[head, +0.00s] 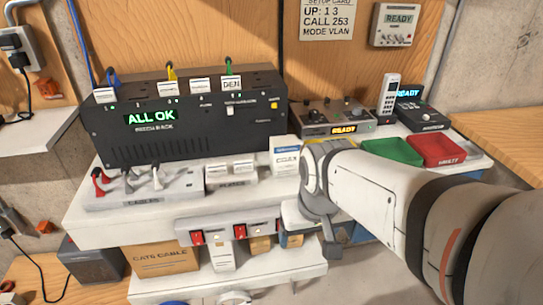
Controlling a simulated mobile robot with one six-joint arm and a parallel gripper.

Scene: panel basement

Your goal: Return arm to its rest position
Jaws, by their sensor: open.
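My white arm reaches in from the right side of the head view, with its wrist bent over the front of the white bench. My gripper (330,238) points down in front of the bench's front edge, partly hidden by the wrist. It is open, and nothing shows in it. The black switch box (190,135) behind it reads "ALL OK" in green. Blue, yellow and green plugs stand in its top.
A grey console (335,120) reads "READY". A green tray (393,151) and a red tray (437,150) sit close behind my arm. A cable rack (145,190) stands front left. A power strip (225,231) with red switches runs along the front edge, above a lower shelf with boxes.

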